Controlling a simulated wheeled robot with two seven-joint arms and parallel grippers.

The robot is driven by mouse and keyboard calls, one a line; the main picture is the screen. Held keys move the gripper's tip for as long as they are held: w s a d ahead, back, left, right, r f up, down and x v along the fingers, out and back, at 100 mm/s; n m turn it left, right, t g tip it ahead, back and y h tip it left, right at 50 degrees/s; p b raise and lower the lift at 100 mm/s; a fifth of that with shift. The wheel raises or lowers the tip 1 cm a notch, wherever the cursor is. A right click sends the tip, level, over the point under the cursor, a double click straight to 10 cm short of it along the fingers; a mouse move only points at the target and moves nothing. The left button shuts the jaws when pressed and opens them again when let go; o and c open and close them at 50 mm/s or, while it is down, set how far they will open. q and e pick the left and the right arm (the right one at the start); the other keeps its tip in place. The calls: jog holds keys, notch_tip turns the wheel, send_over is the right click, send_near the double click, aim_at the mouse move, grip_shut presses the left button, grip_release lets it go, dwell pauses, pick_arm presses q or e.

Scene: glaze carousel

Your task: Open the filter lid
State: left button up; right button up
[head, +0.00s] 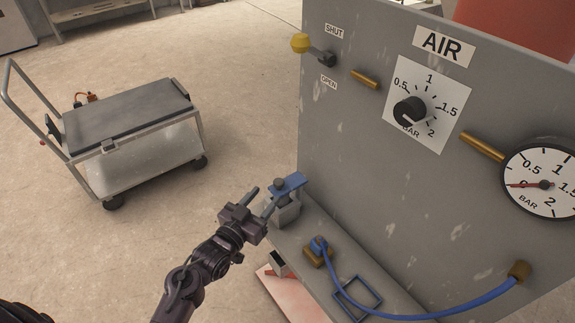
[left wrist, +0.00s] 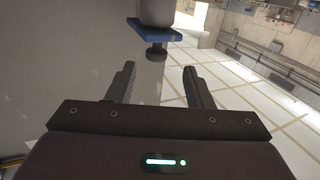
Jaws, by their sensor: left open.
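The filter lid is a blue plate (head: 292,182) with a dark round knob (head: 279,183). It lies across the top of a grey filter body (head: 287,212) on the ledge at the foot of the grey panel. In the left wrist view the blue lid (left wrist: 152,28) and its knob (left wrist: 156,52) show just beyond the fingertips, roughly centred between them. My left gripper (head: 261,198) is open and empty, close beside the lid on its left. I cannot tell whether a finger touches it. My right gripper is in neither view.
The grey panel (head: 390,190) stands right behind the lid. It carries a yellow-knobbed lever (head: 301,43), a black AIR dial (head: 409,111) and a gauge (head: 545,184). A blue hose (head: 400,317) runs along the ledge. A cart (head: 128,115) stands left; floor between is clear.

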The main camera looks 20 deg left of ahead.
aim_at(277, 183)
pick_arm(q)
jog(key=x, duration=0.2)
jog(key=p+x, duration=0.1)
jog(key=x, duration=0.3)
jog(key=shift+w+d+r+p, duration=0.2)
jog(key=shift+d+r+p, duration=0.15)
jog(key=shift+w+d, duration=0.1)
jog(key=shift+w, duration=0.25)
jog(key=shift+c, duration=0.2)
jog(key=shift+f, duration=0.1)
jog(key=c, duration=0.7)
jog(key=shift+c, duration=1.4)
grip_shut()
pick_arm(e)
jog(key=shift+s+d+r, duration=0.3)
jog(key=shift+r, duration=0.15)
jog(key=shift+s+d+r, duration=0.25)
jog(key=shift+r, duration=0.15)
